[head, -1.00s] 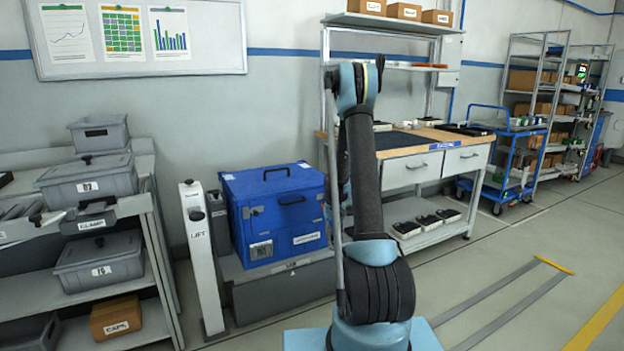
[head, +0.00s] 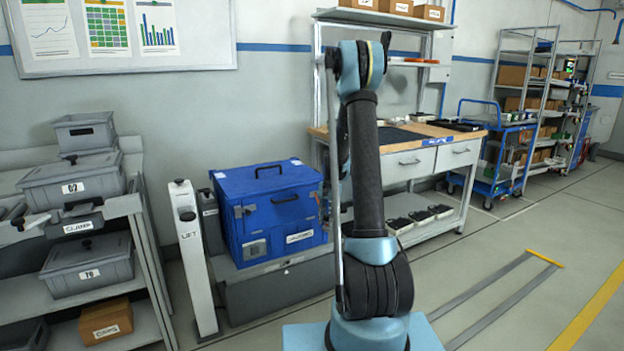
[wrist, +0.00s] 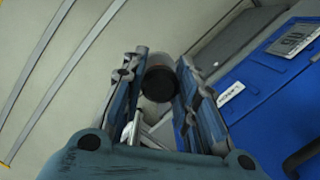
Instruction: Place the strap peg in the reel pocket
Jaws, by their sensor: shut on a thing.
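My gripper (wrist: 160,92) shows in the wrist view with its two ridged fingers on either side of a dark, round-ended piece (wrist: 158,84), likely the strap peg. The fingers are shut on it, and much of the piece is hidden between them. In the head view my arm stands in the middle, and my gripper cannot be made out there. I cannot pick out the reel pocket in either view.
A blue case (head: 280,222) sits on a low grey platform beside a white lift post (head: 193,255). A grey bin shelf (head: 150,270) stands left and a workbench (head: 400,170) behind my arm. Open floor (head: 560,225) lies to the right.

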